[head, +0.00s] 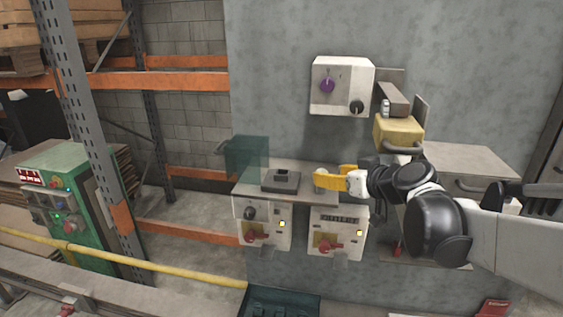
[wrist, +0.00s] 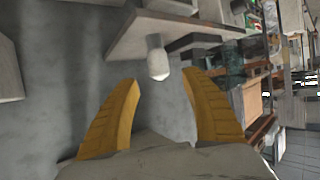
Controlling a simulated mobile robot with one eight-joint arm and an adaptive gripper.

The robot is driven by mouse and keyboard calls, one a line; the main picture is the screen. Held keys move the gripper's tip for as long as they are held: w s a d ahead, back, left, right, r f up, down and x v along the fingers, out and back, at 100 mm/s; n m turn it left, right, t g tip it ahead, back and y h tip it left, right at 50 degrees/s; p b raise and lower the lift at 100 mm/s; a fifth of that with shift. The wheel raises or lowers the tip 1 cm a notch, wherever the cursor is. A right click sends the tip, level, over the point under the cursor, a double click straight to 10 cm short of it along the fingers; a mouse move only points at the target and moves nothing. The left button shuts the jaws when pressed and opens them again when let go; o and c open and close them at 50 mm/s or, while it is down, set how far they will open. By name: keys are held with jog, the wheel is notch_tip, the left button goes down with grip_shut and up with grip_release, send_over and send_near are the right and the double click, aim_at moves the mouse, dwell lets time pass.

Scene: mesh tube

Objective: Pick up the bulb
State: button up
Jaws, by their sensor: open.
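The bulb (wrist: 157,58) is a small white rounded cylinder in the wrist view, ahead of my gripper (wrist: 160,78). Its rounded end lies in the gap between the two yellow fingertips, with space visible on both sides. The fingers are spread open and hold nothing. In the head view my gripper (head: 330,181) reaches left over the right part of a light bench top. A small whitish shape at its fingertips appears to be the bulb (head: 320,172), partly hidden by the yellow fingers.
A dark square block (head: 281,181) sits on the bench top (head: 240,188), left of my gripper. A translucent green box (head: 246,156) stands at the bench's back left. A white control box (head: 341,86) hangs on the wall above. A yellow box (head: 398,133) is just above my wrist.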

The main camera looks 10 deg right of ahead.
aim_at(325, 171)
jog(key=x, duration=0.1)
jog(key=p+x, duration=0.1)
jog(key=x, duration=0.3)
jog(key=shift+w+r, duration=0.1)
jog(key=shift+r, duration=0.25)
grip_shut()
